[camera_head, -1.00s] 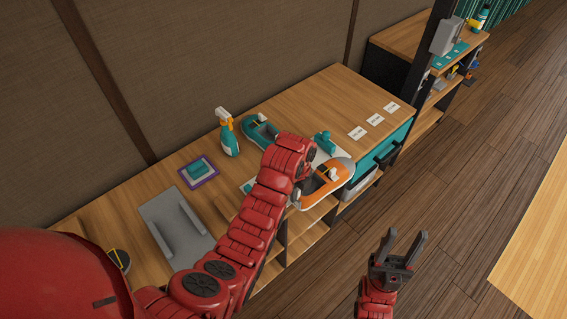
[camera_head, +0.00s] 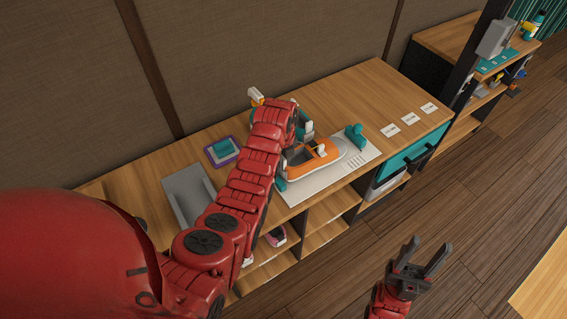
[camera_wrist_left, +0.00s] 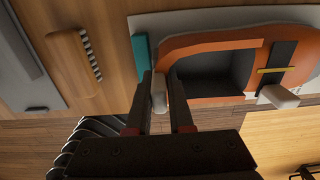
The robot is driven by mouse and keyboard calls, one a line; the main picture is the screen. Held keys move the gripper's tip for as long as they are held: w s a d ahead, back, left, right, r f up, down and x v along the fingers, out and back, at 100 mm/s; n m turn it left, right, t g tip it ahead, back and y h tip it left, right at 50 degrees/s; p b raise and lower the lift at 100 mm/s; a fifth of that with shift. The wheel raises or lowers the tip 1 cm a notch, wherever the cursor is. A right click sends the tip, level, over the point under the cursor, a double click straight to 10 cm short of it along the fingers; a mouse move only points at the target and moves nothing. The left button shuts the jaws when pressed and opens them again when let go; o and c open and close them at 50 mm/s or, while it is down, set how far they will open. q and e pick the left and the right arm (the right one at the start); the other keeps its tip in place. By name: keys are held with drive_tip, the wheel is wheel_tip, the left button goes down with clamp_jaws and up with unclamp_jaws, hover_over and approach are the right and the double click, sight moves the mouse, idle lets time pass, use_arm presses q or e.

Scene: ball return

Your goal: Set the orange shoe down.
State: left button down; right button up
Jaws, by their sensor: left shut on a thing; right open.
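In the left wrist view the shoe (camera_wrist_left: 213,42) lies to the right of my left gripper (camera_wrist_left: 158,88). That gripper is shut on a small pale part at the shoe's end. In the head view its fingers are hidden behind my red left arm. My right gripper (camera_head: 421,254) is open and empty, in front of the counter over the floor.
A teal roller-shaped thing (camera_head: 355,136) stands on the sheet close to the shoe. A spray bottle (camera_head: 256,97) is partly hidden by my arm. A purple-edged pad (camera_head: 238,143) and a grey tray (camera_head: 181,187) lie left. The counter behind the sheet is clear up to several white cards (camera_head: 390,130).

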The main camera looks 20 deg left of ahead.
use_arm(q)
drive_tip(key=shift+f, duration=0.55)
drive_tip(key=shift+f, duration=0.2)
drive_tip(key=c, duration=0.8)
unclamp_jaws()
drive_tip(key=shift+r, duration=0.15)
